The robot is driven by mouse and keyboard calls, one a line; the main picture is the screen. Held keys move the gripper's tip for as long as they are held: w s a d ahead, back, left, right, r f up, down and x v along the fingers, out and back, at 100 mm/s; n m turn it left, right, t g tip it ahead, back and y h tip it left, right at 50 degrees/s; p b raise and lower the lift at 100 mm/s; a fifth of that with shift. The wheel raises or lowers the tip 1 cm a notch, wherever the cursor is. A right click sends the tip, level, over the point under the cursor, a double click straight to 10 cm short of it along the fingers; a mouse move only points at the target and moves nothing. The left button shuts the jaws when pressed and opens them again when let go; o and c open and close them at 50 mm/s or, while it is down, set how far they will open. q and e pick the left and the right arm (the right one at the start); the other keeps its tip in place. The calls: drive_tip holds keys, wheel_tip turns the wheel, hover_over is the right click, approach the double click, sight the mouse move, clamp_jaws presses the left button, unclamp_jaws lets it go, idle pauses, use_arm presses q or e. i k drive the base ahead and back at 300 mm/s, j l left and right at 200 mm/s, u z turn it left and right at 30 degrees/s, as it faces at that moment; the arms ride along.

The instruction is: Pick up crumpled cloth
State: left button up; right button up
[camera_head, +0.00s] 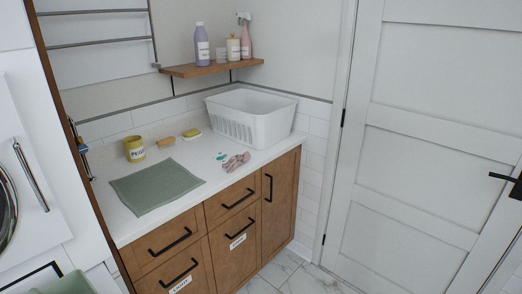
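A crumpled pink cloth (236,162) lies on the white countertop (200,220), near its front edge and in front of the white laundry basket. A flat green cloth (157,187) lies spread on the counter to its left. Neither of my grippers shows in the head view.
A white basket (251,116) stands at the counter's back right. A yellow mug (134,149), a small brush (166,142) and a yellow-green item (192,133) sit along the back. A wooden shelf (212,68) with bottles hangs above. A white door (430,140) is at right.

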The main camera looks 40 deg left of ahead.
sight(234, 161)
drive_tip(key=i+u, duration=0.45)
drive_tip(key=i+l+u, duration=0.2)
drive_tip(key=i+u, duration=0.25)
drive_tip(key=i+l+u, duration=0.3)
drive_tip(key=u, duration=0.15)
drive_tip(key=i, duration=0.05)
